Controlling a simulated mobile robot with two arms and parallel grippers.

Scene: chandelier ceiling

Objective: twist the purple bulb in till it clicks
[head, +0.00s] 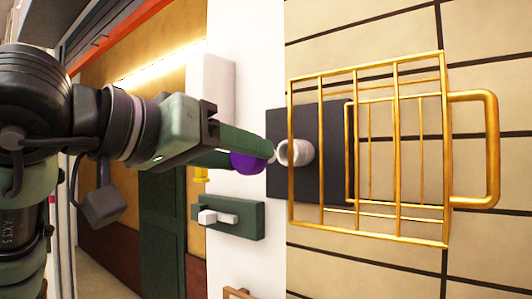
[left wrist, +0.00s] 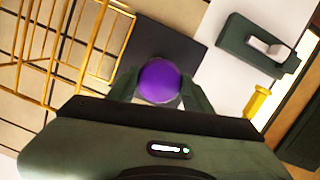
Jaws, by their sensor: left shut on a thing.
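The purple bulb (head: 247,162) is held between the fingers of my left gripper (head: 268,152). In the left wrist view the bulb (left wrist: 159,80) sits with a finger on each side. The white round socket (head: 295,152) sticks out from a dark square plate (head: 330,185) on the wall. The bulb's tip end points toward the socket's mouth, just left of it in the head view. I cannot tell whether bulb and socket touch. The plate also shows behind the bulb in the left wrist view (left wrist: 185,50), where the bulb hides the socket. My right gripper is not in view.
A gold wire cage (head: 397,150) with a handle (head: 492,150) stands at the right, overlapping the plate in the head view. A green block with a white switch (head: 213,217) is below my left gripper. A yellow piece (head: 201,175) is nearby.

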